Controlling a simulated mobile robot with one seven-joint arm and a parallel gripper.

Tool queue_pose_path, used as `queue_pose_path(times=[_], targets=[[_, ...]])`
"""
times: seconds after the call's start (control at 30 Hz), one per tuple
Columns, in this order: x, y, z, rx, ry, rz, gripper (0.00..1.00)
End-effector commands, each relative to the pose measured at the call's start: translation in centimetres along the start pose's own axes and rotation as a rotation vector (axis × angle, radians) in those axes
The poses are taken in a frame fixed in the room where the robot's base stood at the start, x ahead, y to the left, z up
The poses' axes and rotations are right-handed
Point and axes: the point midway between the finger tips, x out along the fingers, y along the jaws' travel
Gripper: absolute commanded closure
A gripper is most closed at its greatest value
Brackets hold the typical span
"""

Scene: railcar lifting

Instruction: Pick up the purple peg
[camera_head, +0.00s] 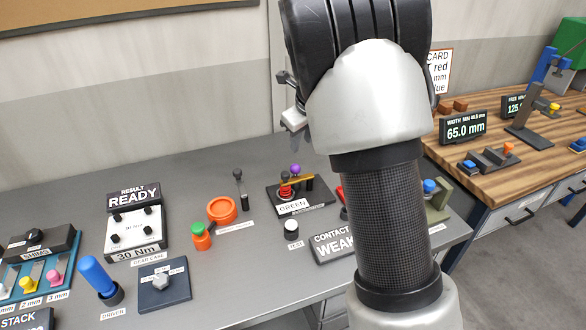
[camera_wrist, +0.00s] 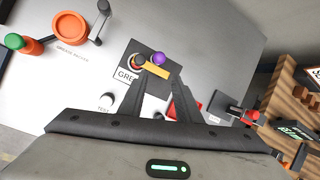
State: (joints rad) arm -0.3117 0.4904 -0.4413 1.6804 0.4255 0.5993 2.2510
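The purple peg (camera_head: 295,169) shows as a small purple ball top at the back of a dark stand labelled GREEN (camera_head: 318,198). In the wrist view the purple peg (camera_wrist: 158,59) lies just beyond my fingertips, beside a yellow-orange bar (camera_wrist: 156,71). Its lower part is hidden. My gripper (camera_wrist: 160,76) has its two fingers apart with nothing held between them. In the head view my gripper (camera_head: 296,138) is mostly hidden behind my arm, above and behind the stand.
A red coiled piece (camera_head: 286,190) stands in front of the peg. A dark post (camera_head: 240,186), orange ring (camera_head: 221,209) and green-topped orange bottle (camera_head: 201,235) are to the left. A white TEST button (camera_head: 291,227) and CONTACT sign (camera_head: 334,242) are in front.

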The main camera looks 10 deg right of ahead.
Motion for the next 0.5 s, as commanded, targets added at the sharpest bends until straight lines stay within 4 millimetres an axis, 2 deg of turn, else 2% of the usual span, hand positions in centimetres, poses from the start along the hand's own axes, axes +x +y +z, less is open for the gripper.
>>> queue_pose_path(times=[0.1, 0.3, 0.5], targets=[[2.9, 0.0, -0.2, 0.001, 0.005, 0.001, 0.69], [7.1, 0.0, -0.2, -0.002, 0.005, 0.002, 0.69], [9.6, 0.0, -0.1, -0.002, 0.002, 0.001, 0.69]])
